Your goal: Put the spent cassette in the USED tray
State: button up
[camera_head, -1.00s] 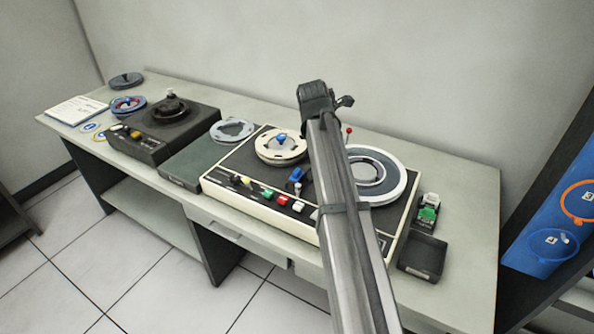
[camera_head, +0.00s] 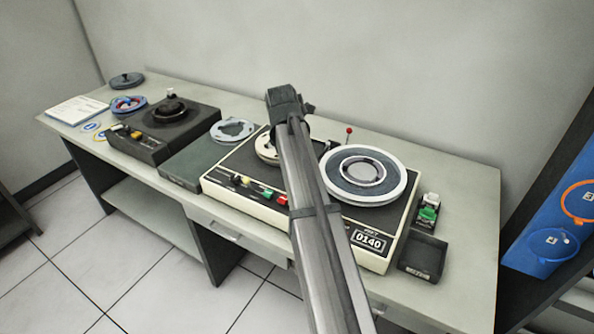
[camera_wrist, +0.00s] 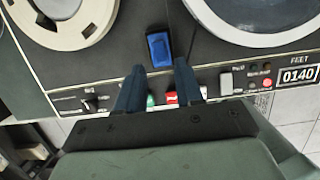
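A blue cassette (camera_wrist: 158,48) sits in a dark slot on the tape deck (camera_wrist: 118,55), between the two reels; I take it as the spent one. In the head view my arm hides it. My gripper (camera_wrist: 160,68) is open and empty above the deck, its dark blue fingers pointing at the cassette's near end. I cannot tell the height left between them. A shallow dark tray (camera_head: 422,257) stands right of the deck and looks empty; its front label is too small to read.
A holder with a green and a white piece (camera_head: 429,209) stands behind the tray. The large right reel (camera_head: 364,172), cream left reel (camera_wrist: 68,20) and red-tipped lever (camera_head: 349,131) flank the slot. Coloured buttons (camera_head: 268,195) line the deck's front. The table is bare at right (camera_head: 463,205).

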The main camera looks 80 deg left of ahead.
jog(key=shift+x, duration=2.45)
jog(key=c, duration=0.5)
jog(key=shift+c, duration=0.2)
jog(key=shift+r, duration=0.15)
jog(key=shift+r, duration=2.85)
